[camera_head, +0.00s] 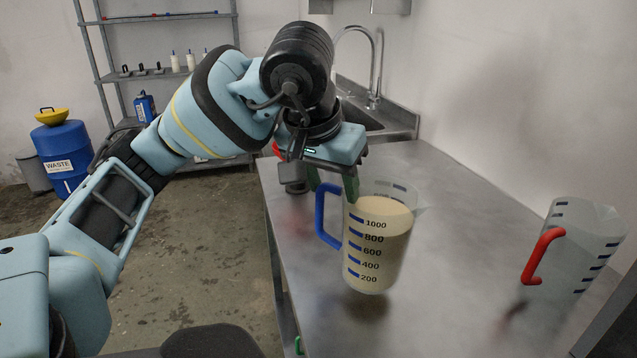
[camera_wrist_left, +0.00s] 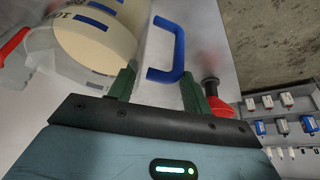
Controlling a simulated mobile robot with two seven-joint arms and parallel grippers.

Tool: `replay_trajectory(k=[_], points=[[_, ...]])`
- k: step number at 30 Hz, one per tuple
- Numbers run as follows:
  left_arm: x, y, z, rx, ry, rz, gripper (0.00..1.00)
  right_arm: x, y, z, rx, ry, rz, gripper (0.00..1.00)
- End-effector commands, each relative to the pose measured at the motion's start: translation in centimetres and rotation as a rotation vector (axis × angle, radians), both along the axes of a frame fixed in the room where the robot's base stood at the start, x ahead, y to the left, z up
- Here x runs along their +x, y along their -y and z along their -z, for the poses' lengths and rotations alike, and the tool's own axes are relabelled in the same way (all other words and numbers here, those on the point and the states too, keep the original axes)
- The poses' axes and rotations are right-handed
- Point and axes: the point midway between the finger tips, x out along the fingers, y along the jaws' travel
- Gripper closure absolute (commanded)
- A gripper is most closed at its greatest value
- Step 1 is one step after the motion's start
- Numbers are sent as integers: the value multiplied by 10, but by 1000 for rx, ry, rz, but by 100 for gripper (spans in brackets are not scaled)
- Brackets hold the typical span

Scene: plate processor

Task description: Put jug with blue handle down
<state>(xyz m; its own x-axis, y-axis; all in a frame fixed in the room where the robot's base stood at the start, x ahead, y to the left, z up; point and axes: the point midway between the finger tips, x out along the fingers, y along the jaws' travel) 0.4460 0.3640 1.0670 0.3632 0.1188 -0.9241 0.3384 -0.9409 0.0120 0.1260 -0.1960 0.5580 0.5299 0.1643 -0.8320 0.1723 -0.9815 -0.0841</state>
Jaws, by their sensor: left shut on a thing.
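The jug with the blue handle (camera_head: 380,245) is clear, marked with a scale, and filled high with a cream-coloured liquid. It is upright over the steel counter (camera_head: 450,215), near its front edge. A dark patch shows just under its base; I cannot tell whether the base touches the counter. My left gripper (camera_head: 333,187) reaches down from above, with its green fingers at the blue handle (camera_head: 325,215). In the left wrist view the handle (camera_wrist_left: 172,55) lies between the fingers (camera_wrist_left: 158,88), shut on it. My right gripper is not in view.
A clear jug with a red handle (camera_head: 575,250) stands to the right by the wall. A sink with a tap (camera_head: 375,70) is at the back. A red and dark object (camera_wrist_left: 220,103) is close to my left gripper. The counter between the jugs is clear.

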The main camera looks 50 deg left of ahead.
Motion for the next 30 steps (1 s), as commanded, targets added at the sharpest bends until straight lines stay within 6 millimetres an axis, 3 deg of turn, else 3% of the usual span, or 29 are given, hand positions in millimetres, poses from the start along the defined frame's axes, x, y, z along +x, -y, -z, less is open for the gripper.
replay_trajectory(k=[11, 22, 30], points=[[10, -4, -1, -2, 7, -2, 100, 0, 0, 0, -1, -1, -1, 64], [11, -5, 30, 0, 6, -2, 100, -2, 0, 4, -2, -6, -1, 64], [11, -4, 34, -1, 8, -1, 100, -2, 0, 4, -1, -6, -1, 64]])
